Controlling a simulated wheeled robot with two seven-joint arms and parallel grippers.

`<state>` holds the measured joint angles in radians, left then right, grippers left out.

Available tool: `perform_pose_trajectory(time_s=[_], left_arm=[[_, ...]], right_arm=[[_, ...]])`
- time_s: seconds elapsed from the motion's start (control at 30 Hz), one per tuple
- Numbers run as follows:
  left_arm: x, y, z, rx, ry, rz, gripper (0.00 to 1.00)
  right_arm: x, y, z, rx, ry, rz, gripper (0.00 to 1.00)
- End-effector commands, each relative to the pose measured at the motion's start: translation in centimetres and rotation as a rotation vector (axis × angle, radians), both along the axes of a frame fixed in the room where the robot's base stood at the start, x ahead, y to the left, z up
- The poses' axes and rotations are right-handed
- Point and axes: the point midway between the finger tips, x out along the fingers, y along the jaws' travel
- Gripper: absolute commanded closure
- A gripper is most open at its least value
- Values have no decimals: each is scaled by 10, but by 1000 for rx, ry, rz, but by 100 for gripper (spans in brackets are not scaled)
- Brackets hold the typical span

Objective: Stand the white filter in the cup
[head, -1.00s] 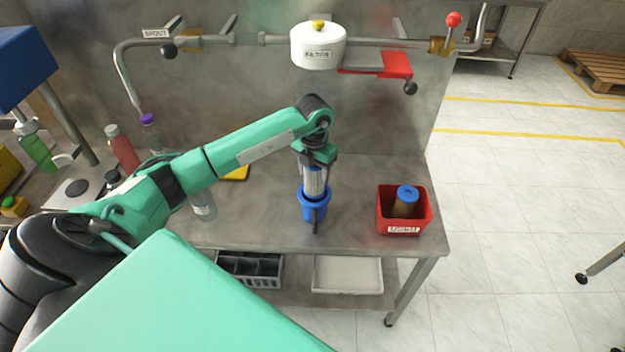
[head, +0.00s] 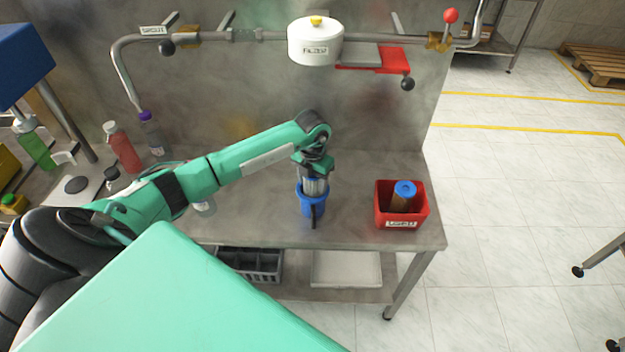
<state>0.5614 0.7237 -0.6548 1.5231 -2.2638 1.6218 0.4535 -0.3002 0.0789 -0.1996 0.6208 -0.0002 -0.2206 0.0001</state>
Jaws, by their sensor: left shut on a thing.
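A blue cup (head: 312,203) stands on the steel table, right of its middle. My left gripper (head: 314,178) points down right over the cup, shut on the white filter (head: 315,187). Only a short pale stretch of the filter shows between the gripper and the cup rim; its lower part is inside the cup and hidden. It looks upright. Whether it touches the cup's bottom cannot be seen. My right gripper is not in view.
A red bin (head: 402,222) with a brown, blue-capped cartridge (head: 403,196) stands to the right. A white FILTER housing (head: 315,42) hangs on the pipe behind. Bottles, one of them red (head: 122,147), stand at the left. The table between cup and bin is clear.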

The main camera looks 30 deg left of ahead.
Motion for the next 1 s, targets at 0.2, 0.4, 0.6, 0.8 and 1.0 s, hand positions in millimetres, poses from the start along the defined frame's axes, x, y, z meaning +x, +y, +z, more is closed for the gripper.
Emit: perform_pose_trajectory(time_s=[0.2,0.4,0.6,0.8,1.0], left_arm=[[0,0,-2,0,0,0,35],[0,0,-2,0,0,0,23],[0,0,0,-1,0,0,23],[1,0,16,-2,-4,-1,23],[2,0,62,1,-7,-2,23]], right_arm=[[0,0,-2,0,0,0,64],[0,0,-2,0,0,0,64],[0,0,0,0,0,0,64],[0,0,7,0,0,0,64],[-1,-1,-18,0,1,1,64]])
